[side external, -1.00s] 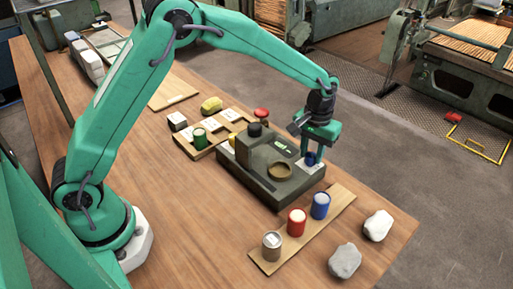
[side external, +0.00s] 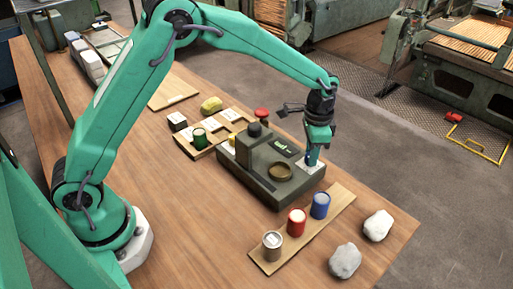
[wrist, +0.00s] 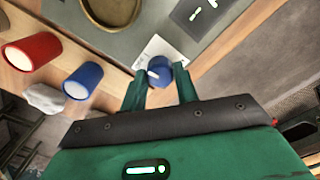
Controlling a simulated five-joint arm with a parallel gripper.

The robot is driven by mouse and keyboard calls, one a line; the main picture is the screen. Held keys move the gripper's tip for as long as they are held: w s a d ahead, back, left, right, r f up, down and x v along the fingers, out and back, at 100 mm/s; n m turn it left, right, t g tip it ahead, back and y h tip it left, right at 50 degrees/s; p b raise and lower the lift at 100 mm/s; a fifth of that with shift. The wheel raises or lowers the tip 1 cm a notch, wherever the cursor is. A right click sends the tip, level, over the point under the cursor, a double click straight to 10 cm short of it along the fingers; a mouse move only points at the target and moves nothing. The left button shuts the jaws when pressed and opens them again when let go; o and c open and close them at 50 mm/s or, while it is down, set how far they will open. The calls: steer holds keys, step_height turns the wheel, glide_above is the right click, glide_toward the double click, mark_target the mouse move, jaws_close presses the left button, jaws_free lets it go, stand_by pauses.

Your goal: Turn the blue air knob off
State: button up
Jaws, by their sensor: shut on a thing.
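The blue air knob (wrist: 160,72) sits on a white label plate (wrist: 152,53) on the dark grey control box (wrist: 150,20). A pale pointer mark shows on its left side in the wrist view. My gripper (wrist: 162,78) is shut on the knob, one finger on each side of it. In the side external view my gripper (side external: 316,148) points down at the right end of the control box (side external: 265,190) and mostly hides the knob. Whether the pointer stands at an off mark cannot be read.
The box carries a round brass dish (side external: 281,171), a small lit display (side external: 281,145) and a black knob (side external: 254,130). A red button (side external: 262,113) stands behind. Pale stones (side external: 378,225) lie right.

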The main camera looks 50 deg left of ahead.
steer(key=shift+r+m, duration=0.1)
steer(key=shift+m, duration=0.5)
steer(key=o, duration=1)
steer(key=shift+r, duration=0.1)
step_height(320, 180, up, 7)
steer(key=shift+r, duration=0.3)
